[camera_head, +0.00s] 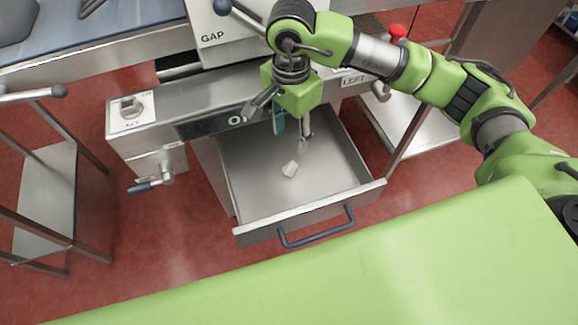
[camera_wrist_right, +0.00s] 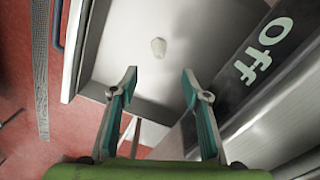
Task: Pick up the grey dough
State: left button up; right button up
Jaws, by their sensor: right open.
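The grey dough (camera_head: 290,169) is a small pale lump lying on the floor of the open metal drawer (camera_head: 335,172). It also shows in the right wrist view as a pale lump (camera_wrist_right: 158,47), ahead of the fingertips and roughly centred between them. My right gripper (camera_head: 291,140) points down over the back part of the drawer, apart from the dough. In the wrist view the right gripper (camera_wrist_right: 158,82) has its two teal-padded fingers spread wide with nothing between them. My left gripper is in neither view.
The drawer has a blue handle (camera_head: 316,228) at its front. The machine's front panel (camera_head: 215,104) is close beside my right gripper, and its "off" label panel (camera_wrist_right: 262,65) shows in the wrist view. A metal side table (camera_head: 45,200) stands at the left. The drawer is otherwise empty.

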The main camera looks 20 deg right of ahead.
jog(key=p, duration=0.1)
send_over(291, 167)
notch_tip(291, 167, down, 6)
jog(key=shift+s, duration=0.1)
jog(key=shift+f, duration=0.65)
notch_tip(291, 167, down, 5)
jog(key=shift+f+p, duration=0.2)
jog(key=shift+p, duration=0.3)
jog(key=c, duration=1)
